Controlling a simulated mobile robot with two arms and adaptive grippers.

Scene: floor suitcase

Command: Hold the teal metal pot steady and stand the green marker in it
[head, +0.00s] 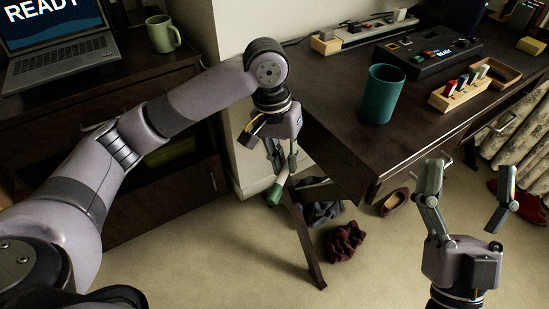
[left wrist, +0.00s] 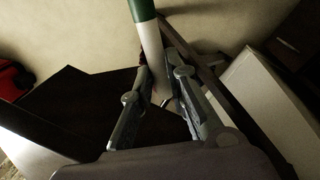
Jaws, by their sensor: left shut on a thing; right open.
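The teal metal pot (head: 381,94) stands upright on the dark desk, near its left end. My left gripper (head: 281,173) is shut on the green marker (head: 274,194), left of the desk's corner and apart from the pot. The marker has a white body and a green end that points down in the head view. In the left wrist view the marker (left wrist: 150,45) runs up from between the fingers (left wrist: 157,88). My right gripper (head: 470,182) is open and empty in front of the desk, to the right of and below the pot.
On the desk (head: 335,113) a wooden block with several markers (head: 460,88) stands right of the pot, with a black device (head: 428,50) behind. A green mug (head: 163,34) and a laptop (head: 55,45) stand on the left cabinet. Dark clothes (head: 343,241) lie on the floor.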

